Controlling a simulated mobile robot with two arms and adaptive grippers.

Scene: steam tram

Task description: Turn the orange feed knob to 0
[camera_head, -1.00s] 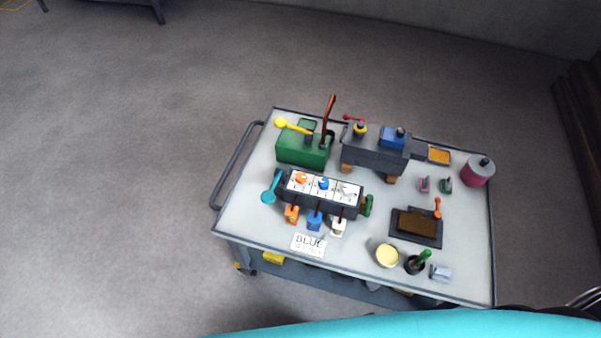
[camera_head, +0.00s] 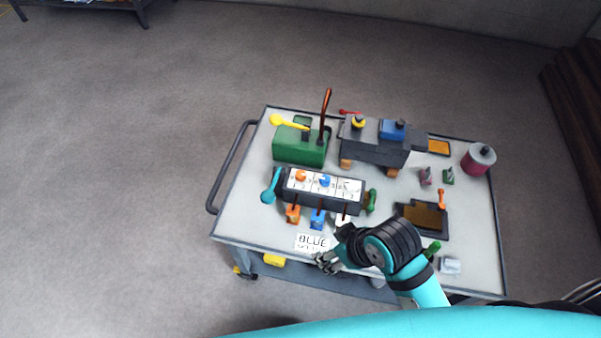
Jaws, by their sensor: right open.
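The orange feed knob (camera_head: 300,175) sits at the left end of a white dial panel (camera_head: 312,186) on a dark box on the cart. A blue knob (camera_head: 324,181) and a white knob (camera_head: 347,185) are to its right. Small numbers are printed around the knobs, but the orange knob's setting is too small to read. My right gripper (camera_head: 322,264) is open and empty at the cart's front edge, by the "BLUE" card (camera_head: 313,242). It is in front of and below the panel, apart from the orange knob. My left gripper is not in view.
Orange (camera_head: 292,214), blue (camera_head: 317,219) and white tags hang below the panel. A cyan lever (camera_head: 270,187) is at its left and a green one (camera_head: 371,200) at its right. Behind stand a green box (camera_head: 299,149) and a grey engine block (camera_head: 372,152). The cart's left front top is clear.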

